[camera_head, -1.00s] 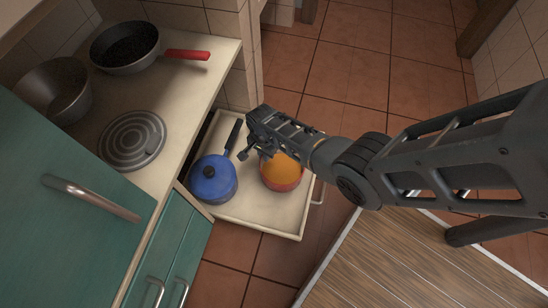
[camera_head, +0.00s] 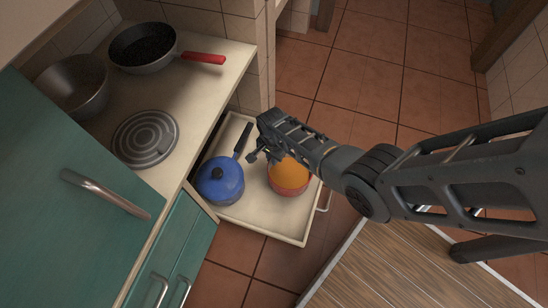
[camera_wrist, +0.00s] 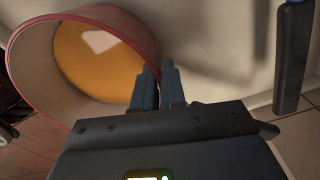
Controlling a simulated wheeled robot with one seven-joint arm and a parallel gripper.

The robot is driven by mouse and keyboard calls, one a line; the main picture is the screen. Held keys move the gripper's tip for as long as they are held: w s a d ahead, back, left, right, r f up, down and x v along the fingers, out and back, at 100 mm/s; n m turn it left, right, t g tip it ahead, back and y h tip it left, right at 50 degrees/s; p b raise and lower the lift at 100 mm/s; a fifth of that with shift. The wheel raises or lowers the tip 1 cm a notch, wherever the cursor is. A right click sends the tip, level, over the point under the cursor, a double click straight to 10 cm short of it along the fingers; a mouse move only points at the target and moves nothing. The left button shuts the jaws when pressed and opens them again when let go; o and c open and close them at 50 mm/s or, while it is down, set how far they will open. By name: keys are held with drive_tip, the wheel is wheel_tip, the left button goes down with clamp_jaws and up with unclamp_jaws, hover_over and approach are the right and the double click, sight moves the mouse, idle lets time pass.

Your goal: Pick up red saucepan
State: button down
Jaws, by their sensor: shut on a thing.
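The red saucepan (camera_head: 289,178), red outside with an orange inside, sits in the open drawer at the right side. It fills the upper left of the wrist view, where its red rim (camera_wrist: 135,32) shows. My gripper (camera_head: 262,154) is over the drawer at the saucepan's left edge. In the wrist view, my gripper (camera_wrist: 158,78) is shut on the saucepan's rim, with one finger inside the wall and one outside. My arm hides part of the saucepan in the head view.
Above left, a counter holds a frying pan with a red handle (camera_head: 203,58), a grey pot (camera_head: 75,88) and a hob plate (camera_head: 145,138). A wooden surface (camera_head: 390,265) lies at lower right.

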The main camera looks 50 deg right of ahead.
drive_tip(key=s+d+r+p, duration=0.4)
drive_tip(key=d+r+p, duration=0.2)
drive_tip(key=d+r, duration=0.4)
drive_tip(key=shift+d, duration=0.45)
drive_tip(key=c, duration=1.8)
unclamp_jaws()
drive_tip(key=shift+r, duration=0.1)
clamp_jaws()
